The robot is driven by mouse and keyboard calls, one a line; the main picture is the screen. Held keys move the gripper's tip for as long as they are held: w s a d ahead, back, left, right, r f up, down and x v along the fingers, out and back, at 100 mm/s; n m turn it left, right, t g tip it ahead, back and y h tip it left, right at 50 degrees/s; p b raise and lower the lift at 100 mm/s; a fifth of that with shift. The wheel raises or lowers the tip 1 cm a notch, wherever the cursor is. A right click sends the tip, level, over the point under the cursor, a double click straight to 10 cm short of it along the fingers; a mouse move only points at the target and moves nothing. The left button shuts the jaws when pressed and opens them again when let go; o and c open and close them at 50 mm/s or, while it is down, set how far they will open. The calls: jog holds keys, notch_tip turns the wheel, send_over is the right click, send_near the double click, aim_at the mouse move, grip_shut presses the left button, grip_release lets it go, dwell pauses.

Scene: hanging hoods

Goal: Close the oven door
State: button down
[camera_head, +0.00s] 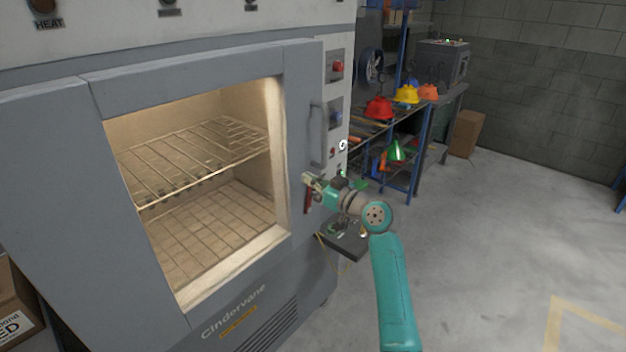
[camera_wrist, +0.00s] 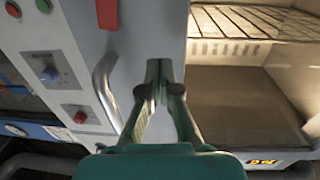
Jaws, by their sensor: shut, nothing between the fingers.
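The oven (camera_head: 60,200) is a large grey cabinet at the left of the head view. Its door (camera_head: 190,68) is a grey frame around a wide window or opening, with lit wire racks (camera_head: 205,160) behind it. The door looks flush or nearly flush with the front; I cannot tell whether it is fully shut. An upright bar handle (camera_head: 317,135) is at its right edge; the handle also shows in the wrist view (camera_wrist: 106,88). My gripper (camera_head: 309,178) is shut and empty, just below the handle at the door's right edge. Contact with the door is unclear.
A control panel with a red button (camera_head: 337,67) is right of the door. A rack holds coloured hoods or helmets, including a red one (camera_head: 378,108). A small dark shelf (camera_head: 345,243) is below my arm. The grey floor (camera_head: 500,230) at right is clear.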

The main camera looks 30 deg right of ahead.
jog(key=d+v, duration=0.1)
jog(key=v, duration=1)
jog(key=shift+w+f, duration=0.1)
jog(key=s+a+f+m+h, duration=0.1)
jog(key=s+a+f, duration=0.2)
jog(key=f, duration=0.2)
jog(key=s+a+f+m+g+h, duration=0.1)
jog(key=s+a+f+m+h, duration=0.15)
jog(key=f, duration=0.35)
jog(key=s+a+f+m, duration=0.1)
jog(key=s+a+f, duration=0.15)
jog(key=f, duration=0.25)
jog(key=s+a+f+m+g+h, duration=0.1)
jog(key=s+a+f, duration=0.25)
jog(key=s, duration=0.35)
jog(key=s+a+f+h, duration=0.1)
jog(key=s+a+f, duration=0.1)
jog(key=s+f, duration=0.4)
jog(key=s+a+h, duration=0.1)
jog(key=s+a, duration=0.3)
jog(key=s, duration=1.3)
jog(key=s+a+r+n+y, duration=0.1)
jog(key=s+a+r+n, duration=0.1)
jog(key=s+r, duration=0.5)
jog(key=s, duration=0.5)
jog(key=shift+s+a+r+g, duration=0.3)
jog(key=shift+s+a, duration=0.05)
